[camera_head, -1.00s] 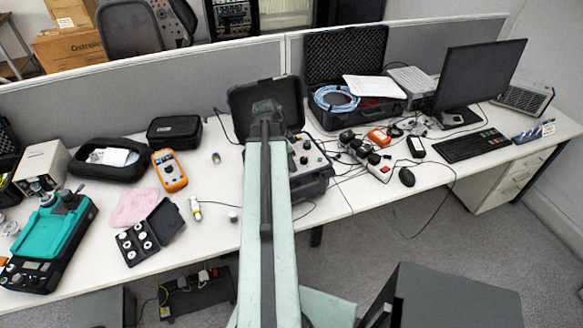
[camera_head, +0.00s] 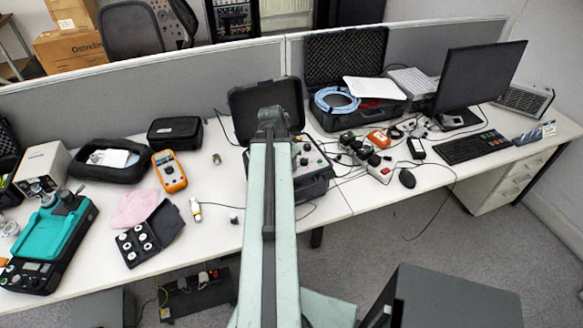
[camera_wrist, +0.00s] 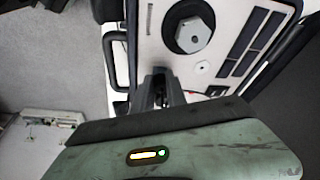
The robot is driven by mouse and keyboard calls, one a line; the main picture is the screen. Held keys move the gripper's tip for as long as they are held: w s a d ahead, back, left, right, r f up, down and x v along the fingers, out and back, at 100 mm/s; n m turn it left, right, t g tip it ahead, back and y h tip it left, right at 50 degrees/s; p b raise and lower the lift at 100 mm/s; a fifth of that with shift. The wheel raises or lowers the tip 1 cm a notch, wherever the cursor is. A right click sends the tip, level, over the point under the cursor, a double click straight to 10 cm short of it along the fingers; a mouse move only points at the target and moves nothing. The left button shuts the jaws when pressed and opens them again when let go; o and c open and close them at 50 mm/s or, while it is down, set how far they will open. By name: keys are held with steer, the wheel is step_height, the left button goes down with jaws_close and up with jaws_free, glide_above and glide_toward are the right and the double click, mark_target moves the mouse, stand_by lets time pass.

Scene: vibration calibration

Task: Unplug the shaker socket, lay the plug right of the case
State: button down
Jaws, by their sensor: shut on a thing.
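The open black case (camera_head: 317,186) stands on the table, its lid (camera_head: 240,97) raised behind it. Its light panel with knobs is partly hidden by my arm in the head view. The wrist view shows the panel (camera_wrist: 150,40) close up, with the round black shaker (camera_wrist: 188,24) and its silver hex centre. My gripper (camera_wrist: 161,88) is shut on the plug, at the panel's near edge below the shaker. The plug itself and the socket are hidden, so I cannot tell whether they touch. The head view hides my fingertips behind the arm.
Right of the case lie black cables and a white power strip (camera_head: 379,168) with plugs. A second open case (camera_head: 352,113) with a blue cable stands behind. Some bare table (camera_head: 335,207) shows right of the case. An orange meter (camera_head: 169,170) lies left.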

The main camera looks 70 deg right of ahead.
steer(key=shift+s+a+n+t, duration=0.15)
steer(key=shift+n+t, duration=0.15)
steer(key=shift+n, duration=0.9)
steer(key=shift+n+t, duration=0.3)
steer(key=shift+n, duration=0.5)
steer(key=c, duration=1.3)
jaws_free()
steer(key=shift+o, duration=0.2)
steer(key=shift+c, duration=0.4)
steer(key=shift+w+d+m+g, duration=0.2)
steer(key=shift+m+g, duration=0.2)
steer(key=shift+m, duration=1.6)
